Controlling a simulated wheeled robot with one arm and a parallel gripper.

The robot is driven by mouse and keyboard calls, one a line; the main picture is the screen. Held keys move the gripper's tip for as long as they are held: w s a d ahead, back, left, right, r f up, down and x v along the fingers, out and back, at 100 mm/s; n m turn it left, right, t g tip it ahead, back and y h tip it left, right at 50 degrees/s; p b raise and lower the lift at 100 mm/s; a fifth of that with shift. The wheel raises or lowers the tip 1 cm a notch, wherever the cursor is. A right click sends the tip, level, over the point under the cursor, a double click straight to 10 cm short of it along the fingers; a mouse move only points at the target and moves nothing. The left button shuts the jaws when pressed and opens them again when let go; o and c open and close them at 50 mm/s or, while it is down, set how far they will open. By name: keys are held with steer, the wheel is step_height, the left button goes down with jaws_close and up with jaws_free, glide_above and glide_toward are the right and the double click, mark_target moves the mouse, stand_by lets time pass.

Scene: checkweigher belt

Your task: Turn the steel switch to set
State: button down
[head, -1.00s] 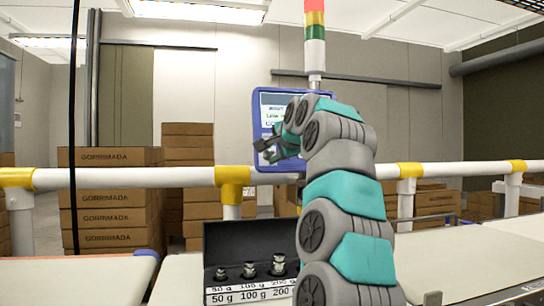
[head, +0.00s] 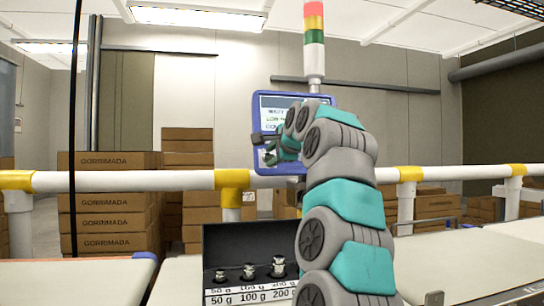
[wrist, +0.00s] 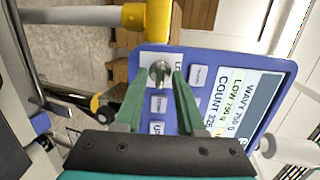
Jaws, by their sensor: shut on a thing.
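The steel switch (wrist: 158,72) is a round metal knob on the blue-framed control panel (wrist: 225,62), seen in the wrist view. My gripper (wrist: 160,82) has its two green fingers closed around the knob, one on each side. A white label partly shows behind the knob, but its marks are mostly hidden by the knob and fingers. I cannot tell which setting the knob points to. In the head view, my gripper (head: 264,148) is at the left part of the panel (head: 328,98), and the switch is hidden behind it.
The panel screen (wrist: 238,105) shows text, and several buttons sit beside the switch. A white rail with yellow joints (head: 232,179) crosses below the panel. An open black case (head: 225,240) with steel weights stands in front. Stacked cartons (head: 110,200) are behind the rail.

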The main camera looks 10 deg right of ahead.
steer(key=c, duration=0.9)
jaws_free()
steer(key=shift+s, duration=0.15)
steer(key=a+b+v, duration=0.1)
steer(key=b+v, duration=0.1)
steer(key=v, duration=0.5)
steer(key=shift+s+d, duration=0.25)
steer(key=shift+d, duration=0.3)
